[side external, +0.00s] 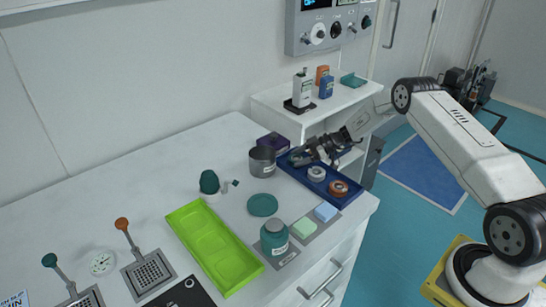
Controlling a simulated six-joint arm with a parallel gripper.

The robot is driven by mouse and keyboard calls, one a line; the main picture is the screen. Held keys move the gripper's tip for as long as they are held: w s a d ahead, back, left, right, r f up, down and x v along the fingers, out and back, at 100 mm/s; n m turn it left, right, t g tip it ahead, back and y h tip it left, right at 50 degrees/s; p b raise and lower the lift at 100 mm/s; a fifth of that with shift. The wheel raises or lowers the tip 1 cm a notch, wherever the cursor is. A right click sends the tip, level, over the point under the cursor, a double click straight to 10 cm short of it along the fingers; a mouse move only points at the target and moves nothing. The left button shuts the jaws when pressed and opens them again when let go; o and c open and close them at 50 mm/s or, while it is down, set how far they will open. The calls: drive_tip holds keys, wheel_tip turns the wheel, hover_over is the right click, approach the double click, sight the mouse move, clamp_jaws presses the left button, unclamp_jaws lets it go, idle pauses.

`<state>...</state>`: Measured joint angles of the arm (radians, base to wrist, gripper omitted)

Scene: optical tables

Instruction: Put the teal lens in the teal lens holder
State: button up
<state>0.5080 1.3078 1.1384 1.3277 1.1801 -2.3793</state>
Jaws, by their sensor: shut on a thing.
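My gripper (302,157) is over the left end of a blue tray (310,188), low and tilted. It is shut on a small teal piece, which looks like the teal lens (296,158); the fingers hide most of it. I cannot tell whether the lens touches the tray. A white-grey ring-shaped piece (316,174) and a copper-orange one (338,188) sit in the same tray, to the right of my gripper. I cannot make out the teal lens holder for certain.
A grey metal cup (262,161) and a dark purple box (272,142) stand close left of the tray. A teal disc (263,205), teal jar (274,240) and green tray (213,248) lie nearer. A white shelf (345,101) with bottles rises behind.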

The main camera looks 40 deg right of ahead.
drive_tip(key=shift+f, duration=0.15)
drive_tip(key=o, duration=1.1)
drive_tip(key=shift+v, duration=3.9)
